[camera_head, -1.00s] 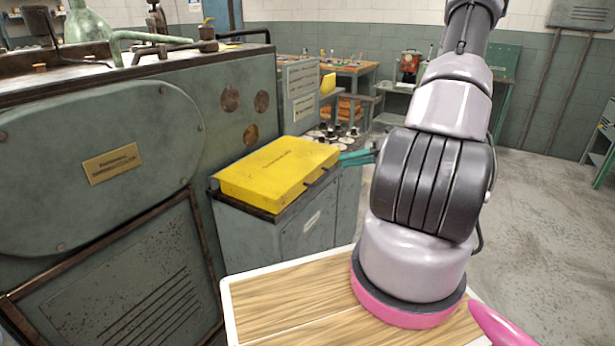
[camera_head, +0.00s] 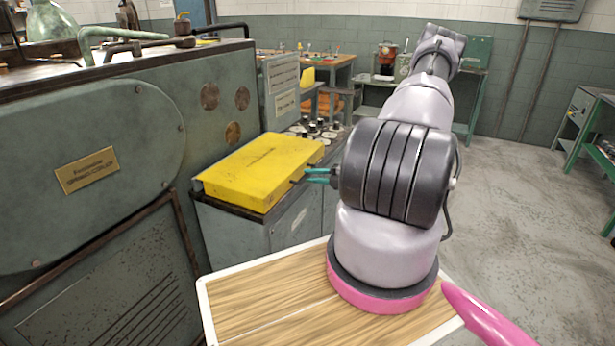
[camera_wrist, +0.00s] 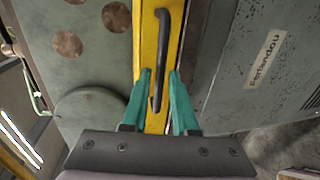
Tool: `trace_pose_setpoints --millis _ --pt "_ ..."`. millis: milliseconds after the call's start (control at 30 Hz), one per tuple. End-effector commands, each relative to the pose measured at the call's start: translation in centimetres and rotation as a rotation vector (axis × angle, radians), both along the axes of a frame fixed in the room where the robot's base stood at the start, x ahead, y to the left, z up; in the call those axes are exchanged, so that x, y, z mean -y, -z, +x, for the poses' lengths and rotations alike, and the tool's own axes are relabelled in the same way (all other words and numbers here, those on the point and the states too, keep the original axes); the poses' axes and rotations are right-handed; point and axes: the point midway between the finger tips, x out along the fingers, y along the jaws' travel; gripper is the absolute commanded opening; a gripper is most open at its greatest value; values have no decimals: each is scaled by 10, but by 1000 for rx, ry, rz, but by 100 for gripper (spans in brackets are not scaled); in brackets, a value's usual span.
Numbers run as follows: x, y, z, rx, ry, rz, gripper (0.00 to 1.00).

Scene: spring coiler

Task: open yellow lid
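The yellow lid (camera_head: 262,172) lies closed on top of a green-grey cabinet beside the big machine in the head view. Its dark handle (camera_wrist: 158,60) is on the lid's side edge and shows clearly in the wrist view, where the yellow lid edge (camera_wrist: 148,55) runs up the picture. My gripper (camera_head: 308,175) is at the lid's right side, by the handle. In the wrist view the teal fingers of my gripper (camera_wrist: 158,75) are apart, and the lower end of the handle appears between them. Whether they touch the handle I cannot tell.
The large green machine (camera_head: 90,170) stands close on the left of the lid. A panel with several dark knobs (camera_head: 318,130) is behind the lid. Workbenches stand along the back. The floor (camera_head: 510,200) on the right is clear.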

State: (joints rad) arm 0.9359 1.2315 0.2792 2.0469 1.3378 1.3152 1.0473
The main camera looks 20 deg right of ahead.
Motion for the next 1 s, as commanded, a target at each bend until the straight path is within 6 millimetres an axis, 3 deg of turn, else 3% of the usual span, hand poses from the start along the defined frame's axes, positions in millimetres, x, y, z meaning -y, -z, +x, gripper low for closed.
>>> trace_pose_setpoints --millis 200,467,567,1000 --pt "-10 3 13 0 0 0 27" --pt "-11 4 14 1 0 -1 27" --pt "-11 4 14 1 0 -1 0" --pt "-11 4 14 0 0 -1 0"
